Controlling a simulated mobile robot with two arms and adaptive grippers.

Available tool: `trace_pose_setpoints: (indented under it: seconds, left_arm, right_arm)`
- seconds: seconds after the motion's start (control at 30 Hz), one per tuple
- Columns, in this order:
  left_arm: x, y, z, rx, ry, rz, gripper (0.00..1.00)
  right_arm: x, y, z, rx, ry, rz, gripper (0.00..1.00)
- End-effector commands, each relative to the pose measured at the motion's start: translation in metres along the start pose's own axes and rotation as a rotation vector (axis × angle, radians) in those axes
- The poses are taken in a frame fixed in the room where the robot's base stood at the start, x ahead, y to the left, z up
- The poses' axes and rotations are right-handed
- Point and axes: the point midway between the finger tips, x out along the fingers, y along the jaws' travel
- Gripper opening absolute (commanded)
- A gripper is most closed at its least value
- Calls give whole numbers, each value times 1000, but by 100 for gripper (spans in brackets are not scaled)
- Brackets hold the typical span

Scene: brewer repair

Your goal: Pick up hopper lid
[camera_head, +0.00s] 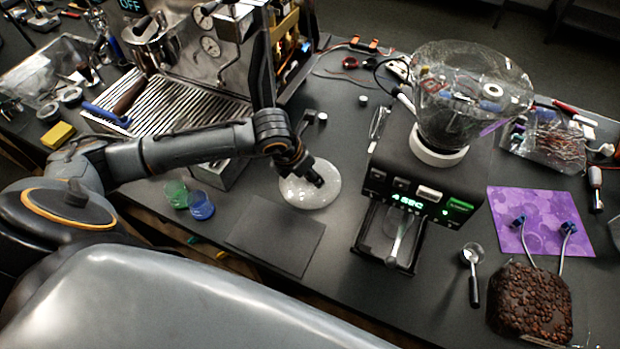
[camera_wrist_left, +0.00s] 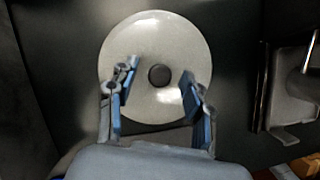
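The hopper lid (camera_head: 300,196) is a round, pale, translucent disc lying flat on the dark table left of the grinder. In the left wrist view the lid (camera_wrist_left: 150,35) has a small dark knob (camera_wrist_left: 159,75) at its middle. My left gripper (camera_head: 314,177) is over the lid and points down at it. In the left wrist view its blue-padded fingers (camera_wrist_left: 159,72) are apart, one on each side of the knob, with a gap to it on both sides. My right gripper is not in view.
The grinder (camera_head: 430,185) with its clear hopper (camera_head: 465,90) stands right of the lid. The espresso machine (camera_head: 215,60) is behind my left arm. A dark mat (camera_head: 275,235), a green cup (camera_head: 176,193) and a blue cup (camera_head: 201,205) are nearby. A coffee bean bag (camera_head: 530,300) lies right.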

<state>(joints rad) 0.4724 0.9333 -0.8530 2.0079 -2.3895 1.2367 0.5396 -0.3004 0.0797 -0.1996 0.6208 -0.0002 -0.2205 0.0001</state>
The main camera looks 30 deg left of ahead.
Motion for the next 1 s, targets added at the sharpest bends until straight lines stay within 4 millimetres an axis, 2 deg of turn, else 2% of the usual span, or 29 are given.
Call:
trace_pose_setpoints:
  seconds: [0.03,0.2,0.23,0.57,0.73,0.9,1.0]
  left_arm:
    - [0,0,0,0,0,0,39]
    - [0,0,0,0,0,0,4]
    - [0,0,0,0,0,0,0]
    - [-1,0,0,0,-1,0,0]
    - [-6,0,3,0,-3,0,0]
    - [-26,0,12,3,-8,1,0]
    - [-49,-5,4,5,-4,1,0]
  right_arm:
    - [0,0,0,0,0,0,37]
    - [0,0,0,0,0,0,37]
    - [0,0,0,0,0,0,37]
    - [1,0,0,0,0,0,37]
    - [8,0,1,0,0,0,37]
    - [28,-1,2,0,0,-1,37]
    - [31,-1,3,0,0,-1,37]
